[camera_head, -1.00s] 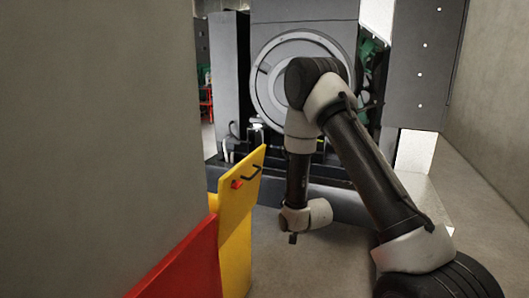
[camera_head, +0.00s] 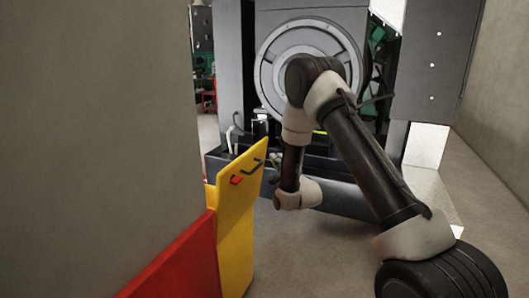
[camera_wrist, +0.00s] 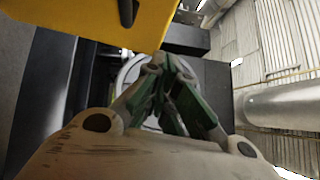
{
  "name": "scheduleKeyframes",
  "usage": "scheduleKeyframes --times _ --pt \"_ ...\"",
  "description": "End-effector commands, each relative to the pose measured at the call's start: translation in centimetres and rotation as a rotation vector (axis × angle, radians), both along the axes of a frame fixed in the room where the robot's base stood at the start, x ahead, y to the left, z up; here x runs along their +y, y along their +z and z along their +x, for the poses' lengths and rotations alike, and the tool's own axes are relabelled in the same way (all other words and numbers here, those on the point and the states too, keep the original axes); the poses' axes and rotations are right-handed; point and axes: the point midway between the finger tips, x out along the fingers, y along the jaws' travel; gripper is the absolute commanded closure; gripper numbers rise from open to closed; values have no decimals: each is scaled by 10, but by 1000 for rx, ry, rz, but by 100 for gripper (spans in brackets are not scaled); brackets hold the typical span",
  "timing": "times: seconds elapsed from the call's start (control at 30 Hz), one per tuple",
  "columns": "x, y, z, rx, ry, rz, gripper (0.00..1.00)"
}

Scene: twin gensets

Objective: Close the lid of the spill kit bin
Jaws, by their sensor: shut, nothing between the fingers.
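A yellow panel (camera_head: 237,225) with a dark handle (camera_head: 251,170) and a small red part stands steeply tilted at the lower left in the head view. It looks like the lid of the spill kit bin, standing open. A red panel (camera_head: 180,265) adjoins it, apparently part of the bin. The bin's opening is out of sight. In the wrist view, the yellow panel (camera_wrist: 95,20) crosses the upper left with its dark handle (camera_wrist: 127,12). My gripper (camera_wrist: 163,72) is shut and empty, just below the panel's edge in that picture. In the head view its fingers are hidden; my wrist is right of the panel.
A large grey surface (camera_head: 90,130) blocks the left of the head view. A genset with a round grey housing (camera_head: 305,65) stands behind my arm. A concrete wall (camera_head: 500,110) bounds the right. Bare floor (camera_head: 325,255) lies between the panel and my arm's base.

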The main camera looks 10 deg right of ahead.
Motion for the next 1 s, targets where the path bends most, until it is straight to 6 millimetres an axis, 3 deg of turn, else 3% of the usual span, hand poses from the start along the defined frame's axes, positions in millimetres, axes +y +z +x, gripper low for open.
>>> scheduleKeyframes --times 0.2,0.3,0.53,1.0 --pt "7 5 46 -2 0 -1 100" --pt "23 8 54 -1 3 0 100" --pt "37 10 64 2 0 -1 100" --pt "40 12 67 4 0 -7 100"
